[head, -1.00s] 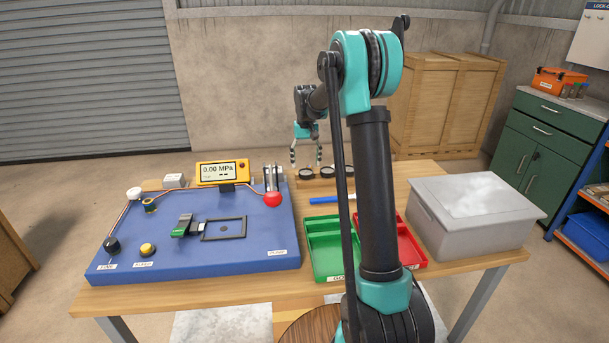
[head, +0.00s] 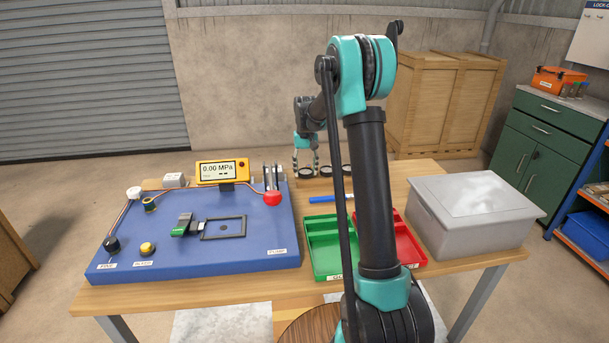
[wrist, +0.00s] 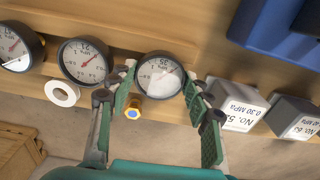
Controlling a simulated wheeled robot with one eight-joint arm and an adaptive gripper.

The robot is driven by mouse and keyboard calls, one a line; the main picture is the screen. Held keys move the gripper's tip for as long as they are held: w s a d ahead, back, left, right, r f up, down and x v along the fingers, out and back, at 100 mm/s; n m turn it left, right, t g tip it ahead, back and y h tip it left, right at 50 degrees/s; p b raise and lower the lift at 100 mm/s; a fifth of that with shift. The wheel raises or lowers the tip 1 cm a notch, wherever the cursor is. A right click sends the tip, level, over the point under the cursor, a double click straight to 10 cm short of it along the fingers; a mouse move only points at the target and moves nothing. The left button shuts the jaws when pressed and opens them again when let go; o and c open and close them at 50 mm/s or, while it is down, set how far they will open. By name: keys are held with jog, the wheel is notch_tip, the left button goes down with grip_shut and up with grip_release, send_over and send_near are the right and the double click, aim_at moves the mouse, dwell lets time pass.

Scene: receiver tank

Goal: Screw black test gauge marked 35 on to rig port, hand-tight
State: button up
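The gauge marked 35 (wrist: 160,76) has a white dial and dark rim, and is at the right end of a row of gauges in the wrist view. In the head view it is the left gauge (head: 305,171) on the wooden rack. My gripper (head: 306,164) points down over it. In the wrist view, my gripper (wrist: 159,73) is open with a fingertip on either side of the dial; I cannot tell whether they touch it. The blue rig (head: 185,247) is at the left of the table. A yellow-ringed dark fitting (head: 150,204), seemingly the port, stands at its back left.
Two other gauges (wrist: 84,60) (wrist: 18,46) sit beside it. A brass fitting (wrist: 133,109), white ring (wrist: 62,93) and labelled grey blocks (wrist: 238,104) are close by. Green (head: 326,260) and red (head: 412,250) trays and a grey box (head: 470,232) are right of the rig.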

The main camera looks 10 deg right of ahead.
aim_at(306, 171)
grip_shut()
jog(key=shift+r, duration=3)
